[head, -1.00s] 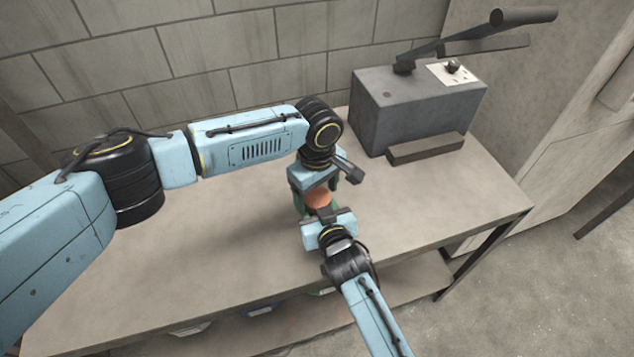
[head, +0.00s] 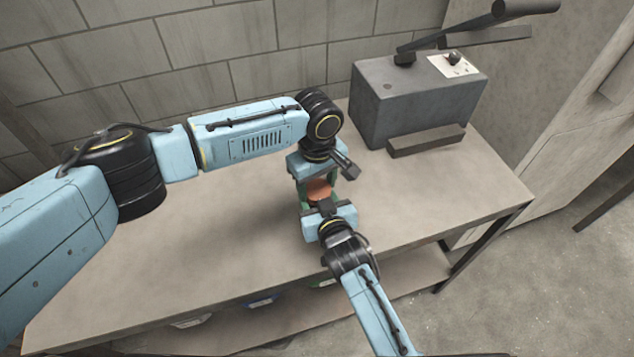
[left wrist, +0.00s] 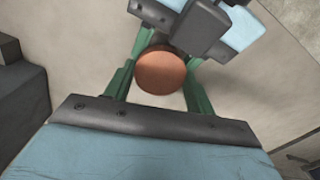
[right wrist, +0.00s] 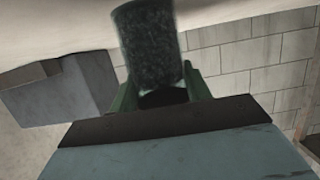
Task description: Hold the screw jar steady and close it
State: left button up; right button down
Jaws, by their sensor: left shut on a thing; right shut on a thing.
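The orange-brown round lid (head: 319,190) sits between my two grippers over the table. In the left wrist view the lid (left wrist: 160,70) is between the green fingers of my left gripper (head: 316,180), which is shut on it. In the right wrist view the dark speckled jar (right wrist: 148,45) is between the green fingers of my right gripper (head: 326,206), which is shut on it from the front. In the head view the jar body is hidden by the grippers. I cannot tell how the lid's thread sits on the jar.
A grey box-shaped machine with a lever (head: 415,100) stands on the table (head: 450,215) at the back right. The table is clear to the left and right of the grippers. A brick wall (head: 220,60) is behind. Bins show on a lower shelf.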

pick_arm(q)
jog(key=m, duration=0.4)
jog(key=shift+m, duration=0.4)
jog(key=o, duration=1.1)
jog(key=shift+r, duration=2.25)
jog(key=shift+c, duration=0.5)
